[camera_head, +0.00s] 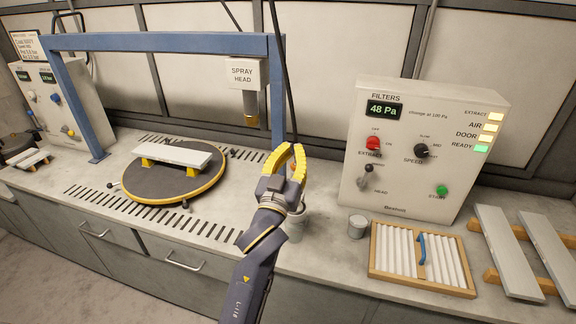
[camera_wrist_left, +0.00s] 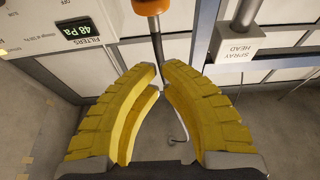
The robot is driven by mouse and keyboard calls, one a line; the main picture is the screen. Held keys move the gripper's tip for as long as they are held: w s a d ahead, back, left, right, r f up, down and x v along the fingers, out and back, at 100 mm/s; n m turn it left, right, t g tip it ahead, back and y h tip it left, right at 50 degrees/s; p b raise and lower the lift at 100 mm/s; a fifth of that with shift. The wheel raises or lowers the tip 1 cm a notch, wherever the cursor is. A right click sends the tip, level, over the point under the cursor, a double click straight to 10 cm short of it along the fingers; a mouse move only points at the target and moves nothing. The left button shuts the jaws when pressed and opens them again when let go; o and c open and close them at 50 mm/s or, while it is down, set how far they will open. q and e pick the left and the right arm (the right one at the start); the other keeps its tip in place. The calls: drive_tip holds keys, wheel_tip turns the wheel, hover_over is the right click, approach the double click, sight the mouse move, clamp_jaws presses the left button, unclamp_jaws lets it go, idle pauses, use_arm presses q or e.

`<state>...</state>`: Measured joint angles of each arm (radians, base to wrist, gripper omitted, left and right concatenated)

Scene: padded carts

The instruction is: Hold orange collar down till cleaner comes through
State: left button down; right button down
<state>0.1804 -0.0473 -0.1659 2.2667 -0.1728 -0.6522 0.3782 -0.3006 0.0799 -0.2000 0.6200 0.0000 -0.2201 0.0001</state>
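An orange collar (camera_wrist_left: 148,6) shows at the top edge of the left wrist view, cut off by the frame, around a dark rod (camera_wrist_left: 157,45). My left gripper (camera_head: 294,150) has yellow fingers and is above a small grey cup on the counter. In the left wrist view its fingertips (camera_wrist_left: 161,78) are close together with a narrow gap, in line with the rod. I cannot tell whether they touch it. My right gripper is not in view.
A blue frame (camera_head: 160,42) carries the spray head (camera_head: 243,75) over a round turntable (camera_head: 150,188) with a grey panel on it. Right of my left gripper stand the filters control box (camera_head: 425,140), reading 48 Pa, a small cylinder (camera_head: 357,226) and a wood-framed filter (camera_head: 378,262).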

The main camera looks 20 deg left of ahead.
sight(293, 168)
use_arm(q)
drive_tip(key=shift+w+f, duration=0.3)
drive_tip(key=shift+f, duration=0.65)
drive_tip(key=shift+w+f, duration=0.25)
drive_tip(key=shift+f, duration=0.65)
drive_tip(key=shift+f, duration=0.9)
idle(5.2)
